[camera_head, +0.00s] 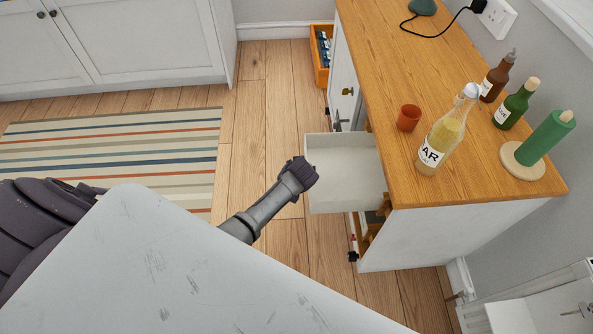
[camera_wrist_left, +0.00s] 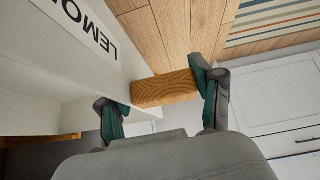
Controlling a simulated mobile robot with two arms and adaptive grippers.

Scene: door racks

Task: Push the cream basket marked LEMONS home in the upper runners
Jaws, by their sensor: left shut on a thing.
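The cream basket (camera_head: 343,172) sticks well out of the cabinet's open side, just below the wooden top. Its inside looks empty in the head view. In the left wrist view its front panel (camera_wrist_left: 60,50) carries the letters LEMO, the rest cut off by the frame edge. My left gripper (camera_head: 307,172) is at the basket's outer end. In the left wrist view its fingers are shut on a wooden handle (camera_wrist_left: 165,88) at the basket front. My right gripper is not in view.
Wooden runner parts (camera_head: 374,230) show in the cabinet opening below the basket. A red cup (camera_head: 408,118), bottles and a green roll stand on the wooden top (camera_head: 385,60). An orange crate (camera_head: 321,60) stands on the floor behind. Floor beside the basket is clear.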

